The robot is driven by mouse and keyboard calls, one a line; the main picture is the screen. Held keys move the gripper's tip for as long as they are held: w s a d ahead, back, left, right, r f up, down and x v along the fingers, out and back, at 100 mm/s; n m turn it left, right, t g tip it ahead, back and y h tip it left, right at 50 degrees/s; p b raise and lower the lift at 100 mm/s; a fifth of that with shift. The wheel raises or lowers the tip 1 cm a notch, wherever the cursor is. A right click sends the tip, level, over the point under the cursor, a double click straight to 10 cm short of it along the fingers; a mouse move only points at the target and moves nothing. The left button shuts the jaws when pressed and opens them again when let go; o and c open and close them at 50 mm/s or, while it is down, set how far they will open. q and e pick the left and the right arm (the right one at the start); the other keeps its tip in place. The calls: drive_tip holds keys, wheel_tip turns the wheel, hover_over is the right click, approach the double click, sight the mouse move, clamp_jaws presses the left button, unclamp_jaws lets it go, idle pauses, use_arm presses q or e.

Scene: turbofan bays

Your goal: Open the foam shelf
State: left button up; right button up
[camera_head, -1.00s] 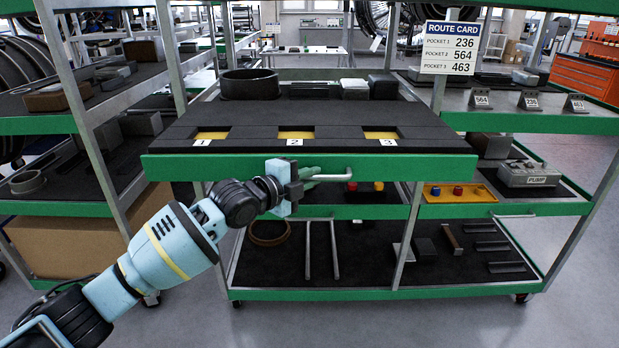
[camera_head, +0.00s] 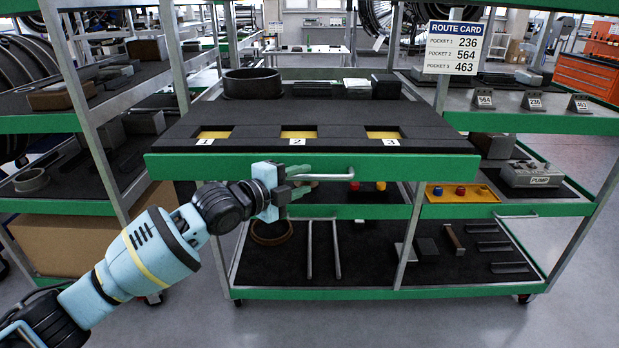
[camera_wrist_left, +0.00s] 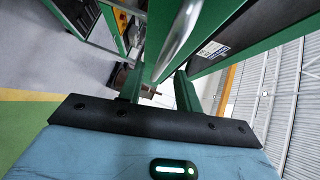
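The foam shelf (camera_head: 440,167) has a green front, black foam and pockets marked 1, 2 and 3 with yellow floors. It stands out in front of the rack posts. Its bar handle (camera_head: 335,177) runs along the lower front edge; the bar also shows in the left wrist view (camera_wrist_left: 182,35). My left gripper (camera_head: 302,181) is at the left end of the handle, just below the green front. Its two green fingers (camera_wrist_left: 158,90) are apart, with the bar ahead of them; contact is hard to tell. My right gripper is not in view.
A black ring (camera_head: 252,84) and several blocks sit at the back of the foam. A route card (camera_head: 453,47) hangs at the right. A lower shelf (camera_head: 380,293) holds dark parts. Side racks stand left and right; grey floor (camera_head: 400,325) is open in front.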

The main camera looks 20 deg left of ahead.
use_arm(q)
drive_tip(key=v, duration=0.4)
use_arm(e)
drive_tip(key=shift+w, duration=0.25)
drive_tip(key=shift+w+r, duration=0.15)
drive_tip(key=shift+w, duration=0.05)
